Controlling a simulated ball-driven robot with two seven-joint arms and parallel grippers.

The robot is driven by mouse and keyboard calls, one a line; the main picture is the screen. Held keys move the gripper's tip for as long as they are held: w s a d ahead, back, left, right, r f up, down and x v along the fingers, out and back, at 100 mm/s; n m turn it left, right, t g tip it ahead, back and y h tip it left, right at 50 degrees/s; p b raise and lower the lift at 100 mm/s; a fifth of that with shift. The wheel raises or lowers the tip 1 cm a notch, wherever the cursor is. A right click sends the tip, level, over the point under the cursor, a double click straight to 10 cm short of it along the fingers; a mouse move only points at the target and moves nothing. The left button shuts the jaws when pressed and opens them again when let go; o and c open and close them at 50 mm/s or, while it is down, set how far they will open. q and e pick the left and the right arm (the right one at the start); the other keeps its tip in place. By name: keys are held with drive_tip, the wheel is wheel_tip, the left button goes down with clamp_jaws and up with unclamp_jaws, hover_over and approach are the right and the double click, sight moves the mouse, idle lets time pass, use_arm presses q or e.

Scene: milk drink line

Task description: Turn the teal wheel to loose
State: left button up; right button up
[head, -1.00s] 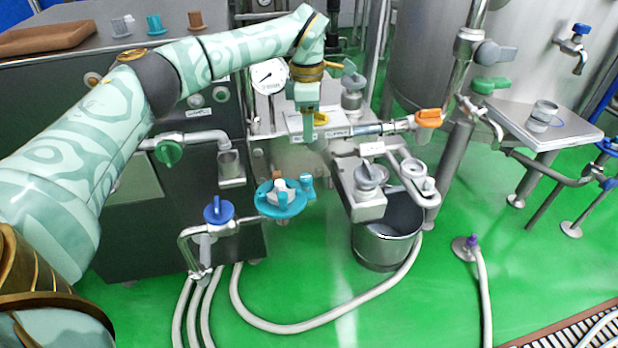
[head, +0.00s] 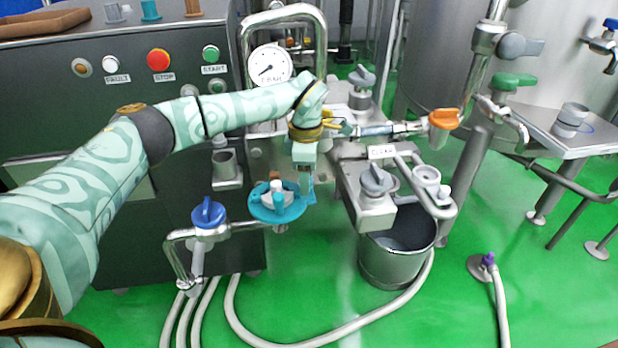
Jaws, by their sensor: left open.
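The teal wheel (head: 277,203) shows in the head view, left of the middle, with a pale grey hub on top. It sits at the end of a steel pipe. My left gripper (head: 306,196) comes down from above at the right edge of the wheel. It is open, with its teal fingers close to the rim; I cannot tell whether they touch it. Nothing shows between the fingers. My right gripper is out of view.
A blue valve handle (head: 208,213) stands left of the wheel. A gauge (head: 265,67) is behind my arm. A grey-knobbed block (head: 375,196) and a steel bucket (head: 393,252) stand to the right. A dark cabinet with buttons is behind. Hoses lie on the green floor.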

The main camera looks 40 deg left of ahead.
use_arm(q)
drive_tip(key=shift+c, duration=0.3)
drive_tip(key=c, duration=0.9)
drive_tip(key=shift+r, duration=0.1)
